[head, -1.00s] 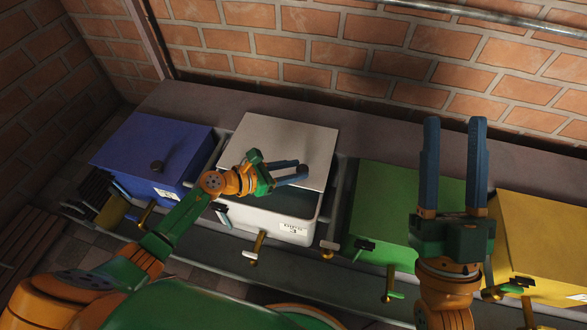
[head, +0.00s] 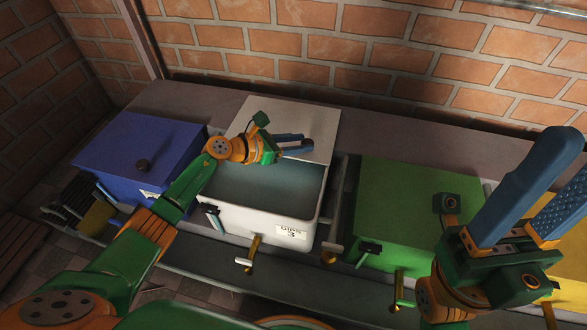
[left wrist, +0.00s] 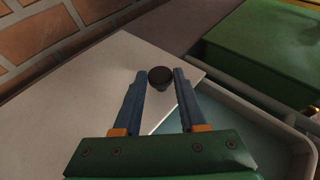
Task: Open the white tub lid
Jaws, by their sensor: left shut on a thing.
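The white tub (head: 255,219), with a label on its front, stands between the blue and green tubs. Its flat white lid (head: 285,115) is slid back, leaving the front part of the tub open with a grey-green inside showing. My left gripper (head: 307,145) is shut on the dark round knob of the lid, near the lid's front edge. The knob (left wrist: 160,76) shows between the two blue fingers in the left wrist view. My right gripper (head: 568,176) is open and empty, raised over the yellow tub at the right.
A blue tub (head: 140,158) with a closed lid is at the left. A green tub (head: 400,205) and a yellow tub (head: 570,240) are at the right. Brass-coloured taps (head: 254,250) stick out in front. A grey ledge (head: 385,143) and a brick wall (head: 380,60) lie behind.

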